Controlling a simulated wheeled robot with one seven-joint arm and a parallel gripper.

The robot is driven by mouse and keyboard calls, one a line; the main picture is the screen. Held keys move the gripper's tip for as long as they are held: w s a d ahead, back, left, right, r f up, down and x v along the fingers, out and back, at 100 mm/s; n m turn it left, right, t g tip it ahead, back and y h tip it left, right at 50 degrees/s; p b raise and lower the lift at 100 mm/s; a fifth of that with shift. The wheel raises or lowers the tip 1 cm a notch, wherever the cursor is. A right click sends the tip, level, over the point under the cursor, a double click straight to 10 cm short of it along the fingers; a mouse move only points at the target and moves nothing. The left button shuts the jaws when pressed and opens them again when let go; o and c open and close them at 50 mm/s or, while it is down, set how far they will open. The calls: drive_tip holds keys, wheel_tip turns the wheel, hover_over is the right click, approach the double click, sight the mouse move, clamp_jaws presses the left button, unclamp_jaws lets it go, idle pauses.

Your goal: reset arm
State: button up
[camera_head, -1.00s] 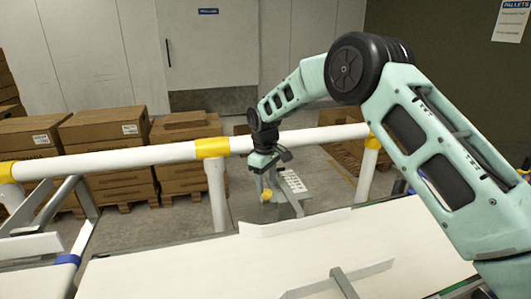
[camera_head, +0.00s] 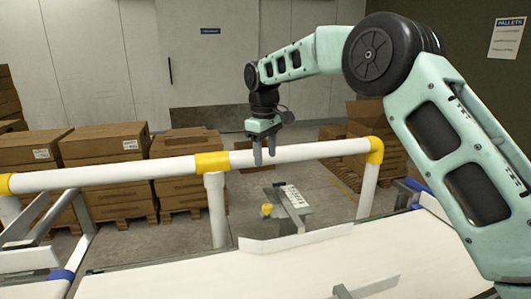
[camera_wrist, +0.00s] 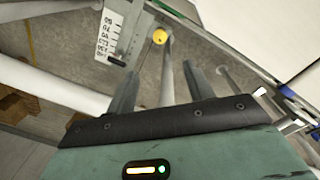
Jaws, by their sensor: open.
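My gripper (camera_head: 265,158) hangs from my raised arm, fingers pointing down, in front of the white rail in the head view. Its two fingers are apart with nothing between them. In the wrist view my gripper (camera_wrist: 158,85) also shows spread and empty.
A white rail (camera_head: 120,174) with yellow joints (camera_head: 212,162) crosses behind the belt (camera_head: 200,280). A low metal guide (camera_head: 365,287) stands on the belt. Cardboard boxes (camera_head: 105,142) on pallets stand behind the rail. The air around my gripper is clear.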

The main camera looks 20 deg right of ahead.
drive_tip(key=s+a+y, duration=0.1)
drive_tip(key=s+a, duration=0.7)
drive_tip(key=s, duration=0.5)
drive_tip(key=s+d+f, duration=0.1)
drive_tip(key=s+f, duration=0.2)
drive_tip(key=s, duration=1.2)
drive_tip(key=s+d+f, duration=0.1)
drive_tip(key=s+f, duration=0.2)
drive_tip(key=s, duration=1.3)
drive_tip(key=shift+s+d, duration=0.25)
drive_tip(key=shift+d, duration=0.05)
